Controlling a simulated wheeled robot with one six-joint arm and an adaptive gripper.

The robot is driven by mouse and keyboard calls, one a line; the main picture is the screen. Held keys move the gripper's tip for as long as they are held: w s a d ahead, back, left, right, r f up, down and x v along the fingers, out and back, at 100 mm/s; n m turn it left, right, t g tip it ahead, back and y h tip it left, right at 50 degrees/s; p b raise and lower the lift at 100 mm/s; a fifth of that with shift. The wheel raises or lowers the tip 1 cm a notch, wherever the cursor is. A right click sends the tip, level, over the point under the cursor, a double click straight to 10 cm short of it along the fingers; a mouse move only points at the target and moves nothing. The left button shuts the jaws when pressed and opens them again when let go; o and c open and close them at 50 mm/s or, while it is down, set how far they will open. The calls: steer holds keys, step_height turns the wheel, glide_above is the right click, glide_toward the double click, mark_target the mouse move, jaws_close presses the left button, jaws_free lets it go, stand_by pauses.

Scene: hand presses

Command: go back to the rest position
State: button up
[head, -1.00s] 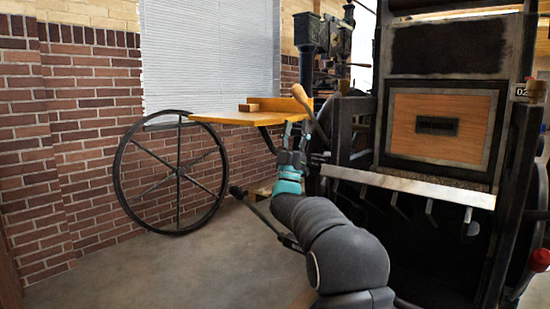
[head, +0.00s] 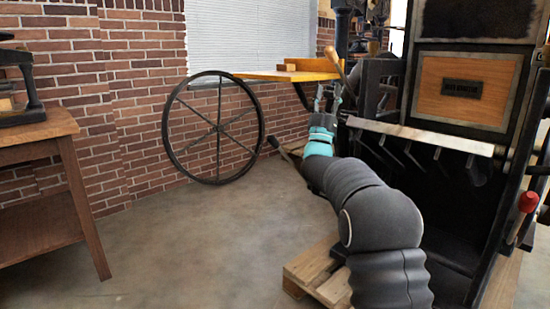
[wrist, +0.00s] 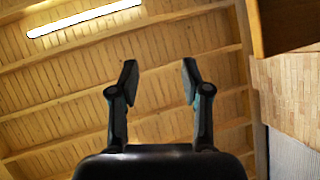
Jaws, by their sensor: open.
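My gripper (head: 328,98) is at the end of my outstretched arm in the head view, pointing up in front of the large black press (head: 450,190). In the wrist view my gripper (wrist: 157,82) has its two fingers wide apart with nothing between them.
A yellow wooden board (head: 290,76) juts out left of the gripper, with a large spoked wheel (head: 213,128) beside it. A wooden table (head: 40,150) stands at the left. A pallet (head: 318,272) lies below my arm. The floor between is clear.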

steer(key=w+a+f+n+g+y, duration=0.1)
steer(key=w+f+n+g+y, duration=0.25)
steer(key=f, duration=0.55)
steer(key=w+a+f+g+y, duration=0.1)
steer(key=w+f+g+y, duration=0.25)
steer(key=f+y, duration=0.35)
steer(key=s+a+f+g+p, duration=0.1)
steer(key=s+f+g+p, duration=0.1)
steer(key=s+f+g, duration=0.7)
steer(key=s+d+f+m+g+p, duration=0.1)
steer(key=s+f+g+p, duration=0.2)
steer(key=s, duration=1.5)
steer(key=s+d+f+m+g, duration=0.15)
steer(key=s+g, duration=0.25)
steer(key=s, duration=1.4)
steer(key=s+d+r+t+p, duration=0.1)
steer(key=s+r+p, duration=0.3)
steer(key=s, duration=1)
step_height(320, 180, up, 2)
steer(key=shift+d+r, duration=0.1)
steer(key=shift+d, duration=0.15)
